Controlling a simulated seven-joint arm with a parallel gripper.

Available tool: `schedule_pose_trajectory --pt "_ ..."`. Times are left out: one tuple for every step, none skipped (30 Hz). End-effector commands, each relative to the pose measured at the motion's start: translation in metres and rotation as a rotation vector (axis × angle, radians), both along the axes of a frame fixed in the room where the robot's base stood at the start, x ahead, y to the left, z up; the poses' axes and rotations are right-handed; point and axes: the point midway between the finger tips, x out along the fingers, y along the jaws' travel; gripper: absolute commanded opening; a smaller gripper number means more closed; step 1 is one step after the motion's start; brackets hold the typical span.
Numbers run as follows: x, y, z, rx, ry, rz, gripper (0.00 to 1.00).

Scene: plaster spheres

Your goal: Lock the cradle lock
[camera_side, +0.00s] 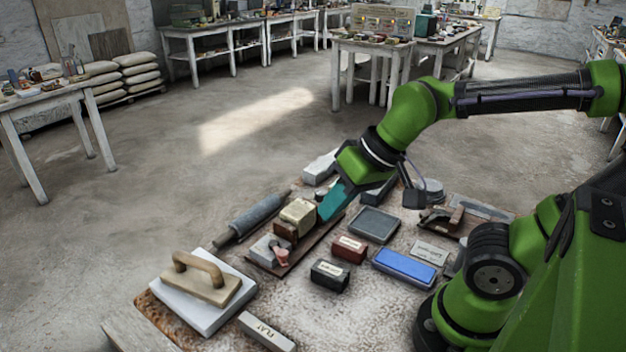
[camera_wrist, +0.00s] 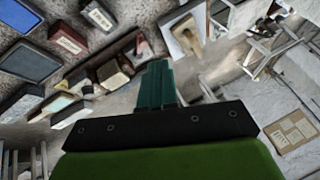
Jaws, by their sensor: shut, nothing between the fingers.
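The fixture that seems to be the cradle is a dark brown board (camera_side: 300,252) carrying a cream block on a brown base (camera_side: 298,214) and a grey block (camera_side: 264,247). A small pinkish-red piece (camera_side: 281,256), perhaps the lock's handle, stands at the grey block's right side; I cannot tell its lock position. My gripper (camera_side: 326,210) is shut and empty, its teal fingers tilted down just right of the cream block. I cannot tell whether they touch it. In the wrist view the teal fingers (camera_wrist: 155,72) hide part of the board, with the cream-and-brown block (camera_wrist: 112,75) to their left.
A float with a wooden handle (camera_side: 205,280) lies at front left. A dark cylinder tool (camera_side: 254,216) lies behind the board. A red block (camera_side: 348,249), a black block (camera_side: 329,275), a grey tray (camera_side: 375,224) and a blue stone (camera_side: 404,267) crowd the right. Open floor lies left.

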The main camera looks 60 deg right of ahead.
Motion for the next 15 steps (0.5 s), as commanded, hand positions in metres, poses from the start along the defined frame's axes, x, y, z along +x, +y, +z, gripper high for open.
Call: schedule_pose_trajectory --pt "0.006 0.011 -0.006 -0.019 0.045 0.051 0.0" --pt "0.009 0.016 -0.009 -0.03 0.071 0.074 0.0" --pt "0.014 0.023 -0.013 -0.049 0.105 0.101 0.0" --pt "0.017 0.028 -0.016 -0.064 0.133 0.117 0.0" --pt "0.02 0.033 -0.02 -0.081 0.159 0.131 0.0" --pt "0.025 0.04 -0.024 -0.105 0.193 0.147 0.0" --pt "0.028 0.045 -0.027 -0.124 0.217 0.158 0.0" --pt "0.032 0.05 -0.031 -0.145 0.242 0.163 0.0" --pt "0.037 0.057 -0.036 -0.176 0.272 0.169 0.0" --pt "0.04 0.062 -0.04 -0.201 0.295 0.173 0.0" --pt "0.044 0.066 -0.044 -0.227 0.314 0.173 0.0" --pt "0.049 0.073 -0.049 -0.264 0.338 0.17 0.0" --pt "0.052 0.078 -0.053 -0.294 0.356 0.165 0.0" --pt "0.056 0.083 -0.057 -0.326 0.371 0.159 0.0" --pt "0.061 0.089 -0.063 -0.369 0.386 0.147 0.0"
